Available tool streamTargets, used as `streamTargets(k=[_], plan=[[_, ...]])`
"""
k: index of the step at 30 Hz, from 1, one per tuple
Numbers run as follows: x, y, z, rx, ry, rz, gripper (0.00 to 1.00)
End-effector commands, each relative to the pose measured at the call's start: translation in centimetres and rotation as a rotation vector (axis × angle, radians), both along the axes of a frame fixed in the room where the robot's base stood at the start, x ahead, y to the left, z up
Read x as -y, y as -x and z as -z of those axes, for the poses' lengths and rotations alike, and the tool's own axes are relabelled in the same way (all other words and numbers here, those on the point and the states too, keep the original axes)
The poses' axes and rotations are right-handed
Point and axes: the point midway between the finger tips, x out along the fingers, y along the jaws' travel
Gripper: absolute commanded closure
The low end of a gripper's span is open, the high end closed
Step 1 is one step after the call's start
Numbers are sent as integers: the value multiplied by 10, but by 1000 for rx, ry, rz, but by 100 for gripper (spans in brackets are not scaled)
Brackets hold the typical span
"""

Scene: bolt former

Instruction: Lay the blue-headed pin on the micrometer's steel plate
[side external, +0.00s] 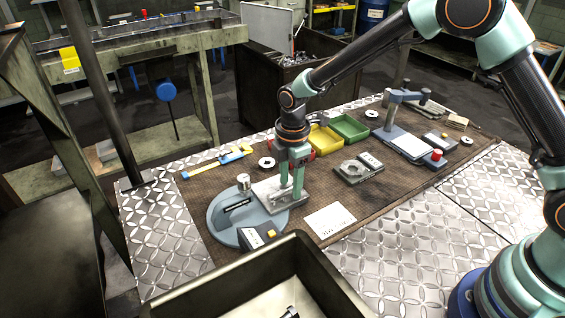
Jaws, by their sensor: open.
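My gripper (284,194) points straight down with its jaws open, low over a pale steel plate (266,188). The plate adjoins a round blue-grey base (221,222) with a silver knob (243,181) and a dark slot; this looks like the micrometer, though I cannot be sure. I cannot make out the blue-headed pin; it may be hidden by the fingers or too small to see. I cannot tell whether the fingertips touch the plate.
A deep bin (325,262) with a dark bolt (290,312) stands in front. Yellow (325,139) and green (350,127) trays lie behind my gripper. A caliper (215,162) lies at left, a grey block fixture (358,168) and a blue-grey stand (388,112) at right. A white card (330,220) lies nearby.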

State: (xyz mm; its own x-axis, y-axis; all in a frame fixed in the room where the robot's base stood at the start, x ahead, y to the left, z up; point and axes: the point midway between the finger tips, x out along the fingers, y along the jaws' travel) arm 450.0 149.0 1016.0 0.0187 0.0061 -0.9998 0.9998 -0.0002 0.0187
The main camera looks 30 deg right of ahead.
Motion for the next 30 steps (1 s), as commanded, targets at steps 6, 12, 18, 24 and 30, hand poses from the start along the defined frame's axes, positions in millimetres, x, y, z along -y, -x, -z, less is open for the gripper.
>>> streamTargets(k=[6, 12, 18, 24, 30], plan=[[0, 0, -30, 5, -2, 0, 47], [0, 0, -72, 5, -2, 0, 47], [0, 1, -104, 3, -1, 0, 47], [2, 3, -120, 5, -1, 9, 47], [23, 14, -150, 54, -24, 178, 47]])
